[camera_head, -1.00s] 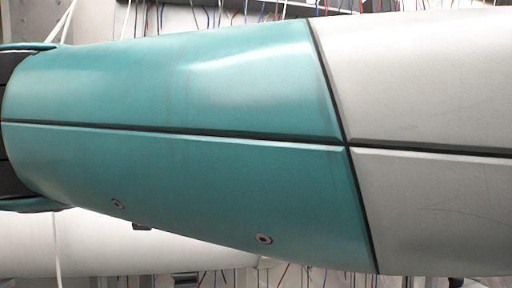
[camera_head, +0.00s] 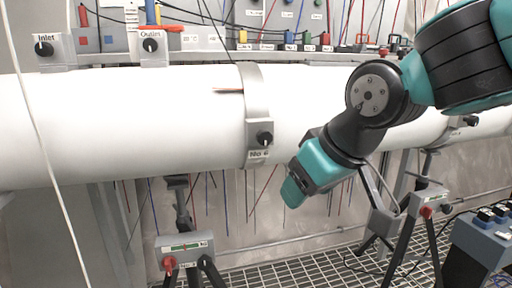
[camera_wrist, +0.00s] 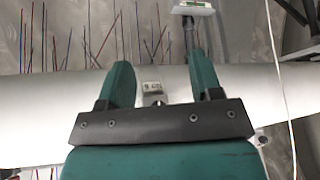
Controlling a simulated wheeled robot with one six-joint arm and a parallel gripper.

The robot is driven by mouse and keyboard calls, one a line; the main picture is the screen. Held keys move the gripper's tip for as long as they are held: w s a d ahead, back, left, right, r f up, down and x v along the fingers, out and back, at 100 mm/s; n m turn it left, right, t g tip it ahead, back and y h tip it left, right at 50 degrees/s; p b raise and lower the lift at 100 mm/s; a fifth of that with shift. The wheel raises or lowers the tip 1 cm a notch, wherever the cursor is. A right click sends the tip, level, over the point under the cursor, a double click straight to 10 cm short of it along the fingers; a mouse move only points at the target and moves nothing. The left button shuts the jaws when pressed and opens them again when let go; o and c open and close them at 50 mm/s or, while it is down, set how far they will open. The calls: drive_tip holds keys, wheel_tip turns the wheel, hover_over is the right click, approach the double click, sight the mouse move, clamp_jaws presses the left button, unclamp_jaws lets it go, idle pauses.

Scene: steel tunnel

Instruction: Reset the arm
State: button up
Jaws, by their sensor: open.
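My gripper (camera_head: 294,192) shows at the end of my bent arm, which enters from the upper right in the head view. It points down and to the left and overlaps the lower edge of the large white pipe (camera_head: 130,125) in the picture. In the wrist view my gripper (camera_wrist: 162,72) has its two teal fingers wide apart with nothing held between them. The pipe's clamp label (camera_wrist: 152,86) shows upside down beyond the gap between the fingers. I cannot tell the distance from the fingers to the pipe.
A grey clamp with a black knob (camera_head: 264,139) rings the pipe. Inlet (camera_head: 44,48) and Outlet (camera_head: 149,45) knobs stand above it. Tripod stands (camera_head: 187,247) and (camera_head: 427,211) are below, over a grated floor (camera_head: 330,262). A grey-blue box (camera_head: 485,238) is at the lower right.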

drive_tip(key=s+d+f+g, duration=0.3)
drive_tip(key=s+d, duration=0.1)
drive_tip(key=s, duration=0.4)
drive_tip(key=s+d+f+g, duration=0.2)
drive_tip(key=s+d+f, duration=0.1)
drive_tip(key=s, duration=0.4)
wheel_tip(320, 180, up, 21)
drive_tip(key=p, duration=2.1)
drive_tip(key=shift+s, duration=0.3)
